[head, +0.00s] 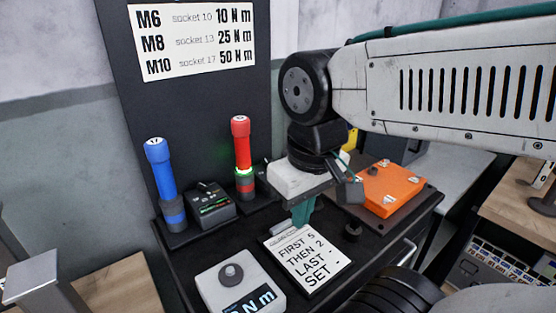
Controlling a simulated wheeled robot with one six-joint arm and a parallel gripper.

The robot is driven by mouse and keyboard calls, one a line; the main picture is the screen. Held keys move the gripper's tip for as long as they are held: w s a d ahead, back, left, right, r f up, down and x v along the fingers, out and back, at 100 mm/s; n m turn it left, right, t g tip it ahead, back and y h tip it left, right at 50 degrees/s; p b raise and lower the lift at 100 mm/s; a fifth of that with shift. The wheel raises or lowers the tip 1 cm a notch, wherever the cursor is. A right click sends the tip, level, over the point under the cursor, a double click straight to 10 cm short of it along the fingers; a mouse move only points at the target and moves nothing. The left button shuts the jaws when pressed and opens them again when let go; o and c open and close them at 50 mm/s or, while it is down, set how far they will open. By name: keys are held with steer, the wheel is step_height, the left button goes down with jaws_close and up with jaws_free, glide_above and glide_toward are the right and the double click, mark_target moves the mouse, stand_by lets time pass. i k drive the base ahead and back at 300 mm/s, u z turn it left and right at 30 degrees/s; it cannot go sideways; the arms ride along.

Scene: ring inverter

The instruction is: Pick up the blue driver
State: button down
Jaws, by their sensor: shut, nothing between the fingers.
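The blue driver (162,176) stands upright in a holder at the left end of the black bench top. It has a blue cap and a dark grey band near its base. My gripper (301,218) points down over the bench, well to the right of the blue driver and apart from it. Its teal fingers are together with nothing between them. The fingertips are beside the upper edge of a white note card.
A red driver (242,150) with a green-lit ring stands between the blue driver and my gripper. A small dark box (212,205) sits between the drivers. A grey knob unit (238,284), the note card (308,258) and an orange box (388,188) also occupy the bench (190,257).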

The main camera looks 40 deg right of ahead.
mark_target(158, 151)
steer(key=k, duration=1)
steer(key=u, duration=1.05)
steer(key=i, duration=0.65)
steer(key=z, duration=1.05)
